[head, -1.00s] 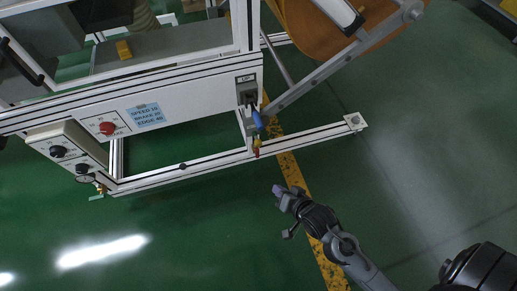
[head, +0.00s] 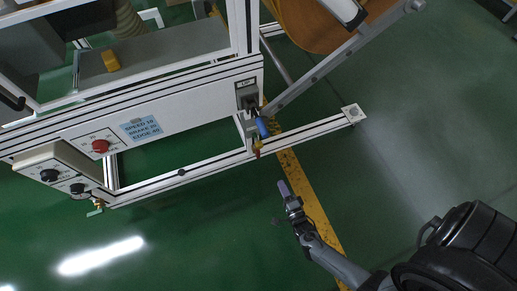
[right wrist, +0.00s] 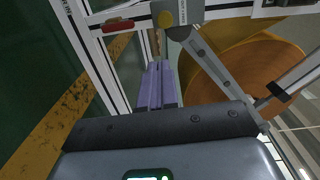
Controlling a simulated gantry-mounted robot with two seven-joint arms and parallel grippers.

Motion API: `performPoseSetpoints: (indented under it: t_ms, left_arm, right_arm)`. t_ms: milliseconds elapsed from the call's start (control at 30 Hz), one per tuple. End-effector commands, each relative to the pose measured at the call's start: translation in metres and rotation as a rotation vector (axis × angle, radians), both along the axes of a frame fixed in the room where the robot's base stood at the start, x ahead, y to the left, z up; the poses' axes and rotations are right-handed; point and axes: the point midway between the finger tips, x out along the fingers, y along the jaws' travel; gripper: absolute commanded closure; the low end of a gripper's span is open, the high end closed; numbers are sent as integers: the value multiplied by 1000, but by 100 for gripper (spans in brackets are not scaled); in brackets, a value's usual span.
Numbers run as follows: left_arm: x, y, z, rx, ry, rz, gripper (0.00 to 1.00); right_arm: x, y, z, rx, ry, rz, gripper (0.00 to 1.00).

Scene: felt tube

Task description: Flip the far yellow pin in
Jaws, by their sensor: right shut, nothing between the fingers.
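My right gripper (head: 284,188) is in the head view, over the floor below the machine's lower rail and apart from it. Its purple fingers are closed together and empty; they also show in the right wrist view (right wrist: 157,85), pointing towards the machine. I cannot clearly make out a far yellow pin. A yellow block (head: 111,61) lies on the grey shelf behind the front rail. My left gripper is not in view.
A large orange roll (head: 310,22) stands behind a slanted bar (head: 330,68). Control boxes with knobs are at left. The green floor in front is clear.

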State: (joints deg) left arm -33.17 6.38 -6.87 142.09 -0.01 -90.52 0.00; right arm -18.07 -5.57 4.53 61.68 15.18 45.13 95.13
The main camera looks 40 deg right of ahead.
Motion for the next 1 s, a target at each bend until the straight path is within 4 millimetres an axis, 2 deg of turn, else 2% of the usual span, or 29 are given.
performPoseSetpoints:
  t_ms: [67,233,767,1000]
  left_arm:
    - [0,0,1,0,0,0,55]
    - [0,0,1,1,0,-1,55]
    - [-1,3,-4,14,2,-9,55]
    - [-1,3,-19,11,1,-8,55]
  right_arm:
    - [10,6,-3,20,4,-15,100]
    - [29,10,9,29,-30,-20,100]
    - [38,8,10,27,-36,-18,100]
    - [69,-2,7,26,-37,-17,100]
